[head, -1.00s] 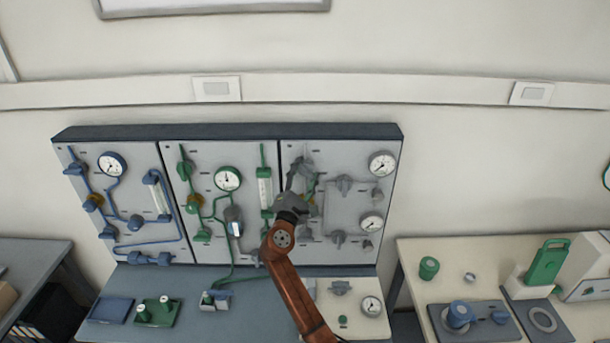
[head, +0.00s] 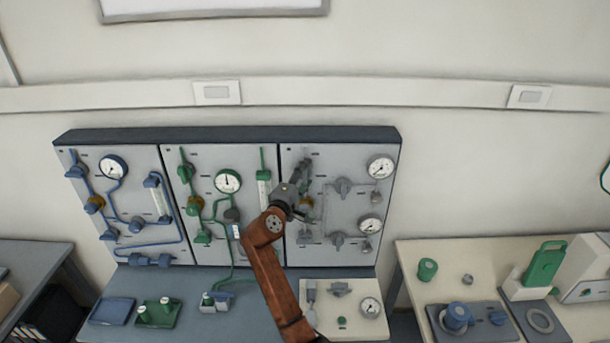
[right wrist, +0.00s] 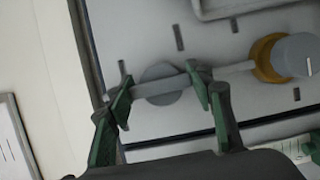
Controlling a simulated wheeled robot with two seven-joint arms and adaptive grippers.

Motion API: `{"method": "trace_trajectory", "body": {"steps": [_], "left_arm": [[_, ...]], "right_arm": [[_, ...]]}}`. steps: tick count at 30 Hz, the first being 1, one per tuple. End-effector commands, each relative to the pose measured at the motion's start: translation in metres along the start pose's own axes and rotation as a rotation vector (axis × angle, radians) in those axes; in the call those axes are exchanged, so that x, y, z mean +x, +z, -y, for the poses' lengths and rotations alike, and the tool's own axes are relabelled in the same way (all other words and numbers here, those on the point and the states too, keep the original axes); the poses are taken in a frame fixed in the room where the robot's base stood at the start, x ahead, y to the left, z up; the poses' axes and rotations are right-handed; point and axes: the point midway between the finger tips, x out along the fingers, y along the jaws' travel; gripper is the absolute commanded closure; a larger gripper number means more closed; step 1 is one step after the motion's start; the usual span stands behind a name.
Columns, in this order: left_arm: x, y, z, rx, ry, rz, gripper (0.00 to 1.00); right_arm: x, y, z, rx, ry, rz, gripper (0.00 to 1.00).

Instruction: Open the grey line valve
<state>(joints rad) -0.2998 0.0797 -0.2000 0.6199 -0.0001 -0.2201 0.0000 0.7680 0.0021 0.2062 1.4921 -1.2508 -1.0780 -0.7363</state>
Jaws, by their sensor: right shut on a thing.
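The grey line valve (right wrist: 163,84) is a round grey body with a flat bar handle on the grey pipe, on the right-hand panel. In the right wrist view my right gripper (right wrist: 160,98) has its green-padded fingers on either side of the valve, shut on its handle. In the head view my right gripper (head: 301,172) is at the upper left of the right-hand panel (head: 335,258) and largely hides the valve. My left gripper is not in view.
A yellow-collared grey fitting (right wrist: 268,58) sits along the same pipe. Gauges (head: 381,167) and other grey valves (head: 343,187) are to the right. The green panel with its gauge (head: 228,181) adjoins on the left. A bench (head: 190,290) lies below.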

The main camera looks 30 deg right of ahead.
Motion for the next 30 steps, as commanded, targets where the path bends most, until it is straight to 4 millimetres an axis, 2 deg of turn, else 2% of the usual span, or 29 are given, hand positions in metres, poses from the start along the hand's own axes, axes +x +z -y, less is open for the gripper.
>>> {"method": "trace_trajectory", "body": {"steps": [17,18,25,30], "left_arm": [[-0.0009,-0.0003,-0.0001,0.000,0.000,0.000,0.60],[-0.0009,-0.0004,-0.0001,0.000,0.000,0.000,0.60],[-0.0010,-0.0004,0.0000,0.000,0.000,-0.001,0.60],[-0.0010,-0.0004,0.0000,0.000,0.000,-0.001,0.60]], "right_arm": [[0.0002,0.0001,0.0018,0.028,-0.014,0.000,0.76],[0.0002,0.0001,0.0017,0.028,-0.014,0.000,0.49],[0.0002,0.0002,0.0010,0.026,-0.012,0.000,0.33],[0.0001,0.0002,0.0005,0.026,-0.011,0.000,0.33]]}}
